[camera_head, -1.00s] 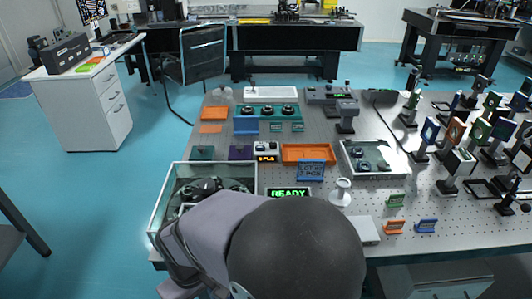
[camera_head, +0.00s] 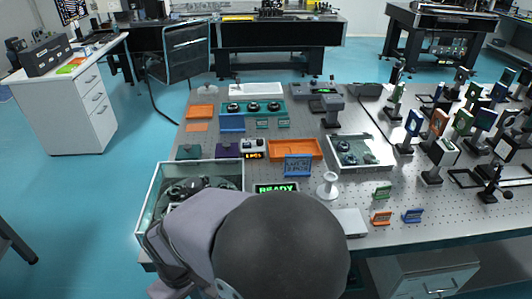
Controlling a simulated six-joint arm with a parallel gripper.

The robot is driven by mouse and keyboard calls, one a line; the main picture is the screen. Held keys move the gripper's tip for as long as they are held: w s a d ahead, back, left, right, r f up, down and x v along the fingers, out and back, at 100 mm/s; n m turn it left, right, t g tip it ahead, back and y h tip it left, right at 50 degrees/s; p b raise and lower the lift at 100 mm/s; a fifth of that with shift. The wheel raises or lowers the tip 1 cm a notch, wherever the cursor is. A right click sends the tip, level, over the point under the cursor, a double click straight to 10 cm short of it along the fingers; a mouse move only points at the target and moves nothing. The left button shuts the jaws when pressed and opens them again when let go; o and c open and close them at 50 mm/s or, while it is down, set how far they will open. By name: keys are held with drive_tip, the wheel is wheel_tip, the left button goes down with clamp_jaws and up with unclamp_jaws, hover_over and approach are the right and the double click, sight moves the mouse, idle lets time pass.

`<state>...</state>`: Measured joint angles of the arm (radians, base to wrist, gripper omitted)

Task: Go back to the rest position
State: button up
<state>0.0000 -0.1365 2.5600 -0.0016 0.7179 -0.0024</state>
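My arm shows as a grey link and a large dark rounded joint at the bottom centre of the head view, over the front edge of the optical table (camera_head: 330,213). My gripper cannot be made out, so its opening and anything in it are hidden. A clear-walled bin (camera_head: 147,205) stands at the table's front left, just behind my arm, with dark rounded parts (camera_head: 190,187) in it. My arm covers the bin's near right part.
A lit READY sign (camera_head: 276,188), blue sign (camera_head: 297,166), white stand (camera_head: 328,186) and flat grey box (camera_head: 350,222) stand close behind and right of my arm. An orange tray (camera_head: 308,148) and white tray (camera_head: 375,165) lie farther back. Several optic mounts crowd the right.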

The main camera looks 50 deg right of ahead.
idle(0.6)
wheel_tip(320, 180, up, 10)
drive_tip(key=p, duration=1)
wheel_tip(320, 180, down, 34)
drive_tip(key=b, duration=3.4)
drive_tip(key=shift+f, duration=0.15)
clamp_jaws()
